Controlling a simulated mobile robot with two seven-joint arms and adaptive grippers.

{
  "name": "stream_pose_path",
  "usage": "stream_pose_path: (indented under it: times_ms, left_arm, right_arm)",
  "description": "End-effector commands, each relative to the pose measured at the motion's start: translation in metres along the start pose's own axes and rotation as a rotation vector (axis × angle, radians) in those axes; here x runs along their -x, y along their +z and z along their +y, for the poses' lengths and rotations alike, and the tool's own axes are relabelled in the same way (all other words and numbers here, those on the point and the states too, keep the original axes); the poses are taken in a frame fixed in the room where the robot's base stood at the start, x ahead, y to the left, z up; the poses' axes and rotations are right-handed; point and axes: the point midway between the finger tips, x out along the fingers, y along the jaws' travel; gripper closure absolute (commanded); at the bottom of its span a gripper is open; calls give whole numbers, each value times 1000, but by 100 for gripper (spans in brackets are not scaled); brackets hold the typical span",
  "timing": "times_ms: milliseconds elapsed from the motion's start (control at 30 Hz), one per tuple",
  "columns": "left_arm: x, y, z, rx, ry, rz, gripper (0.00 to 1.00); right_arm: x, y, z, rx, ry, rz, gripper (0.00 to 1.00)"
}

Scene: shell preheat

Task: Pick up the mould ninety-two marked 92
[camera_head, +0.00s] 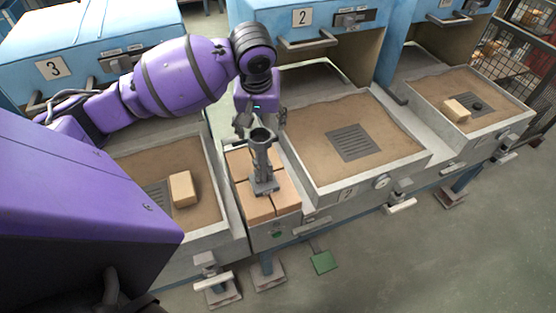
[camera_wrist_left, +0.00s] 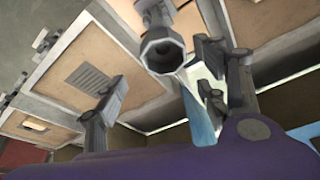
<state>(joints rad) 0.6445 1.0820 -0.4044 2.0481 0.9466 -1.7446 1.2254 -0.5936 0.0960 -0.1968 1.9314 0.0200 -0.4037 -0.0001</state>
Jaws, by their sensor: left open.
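A grey metal mould (camera_head: 262,163) with a flared round cup on top and a square foot stands upright on the tan bricks of a narrow stand. No number is legible on it. In the left wrist view the mould's open cup (camera_wrist_left: 163,52) shows at the top, beyond the fingers. My left gripper (camera_head: 260,116) is open and empty, just above and behind the cup, with a finger to either side. Its spread fingers also show in the left wrist view. I cannot tell whether they touch the mould. My right gripper is not in view.
Sand trays with dark grates lie left (camera_head: 215,215) and right (camera_head: 420,160) of the brick stand (camera_head: 242,222). The left tray holds a tan block (camera_head: 181,189). Blue ovens marked 3 (camera_head: 90,55) and 2 (camera_head: 310,22) stand behind. A green pedal (camera_head: 323,262) is on the open floor.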

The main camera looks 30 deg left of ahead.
Motion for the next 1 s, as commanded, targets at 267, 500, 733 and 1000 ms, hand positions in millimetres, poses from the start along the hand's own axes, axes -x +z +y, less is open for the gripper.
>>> stream_pose_path:
  times_ms: [267,500,733,1000]
  left_arm:
    - [-32,1,0,10,0,-2,34]
    - [-67,0,1,10,1,-2,34]
    - [-77,-1,1,7,2,4,34]
    - [-76,-1,1,7,3,4,52]
  right_arm:
    - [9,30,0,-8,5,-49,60]
    - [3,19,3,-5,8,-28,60]
    - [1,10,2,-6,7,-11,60]
    - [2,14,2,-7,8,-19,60]
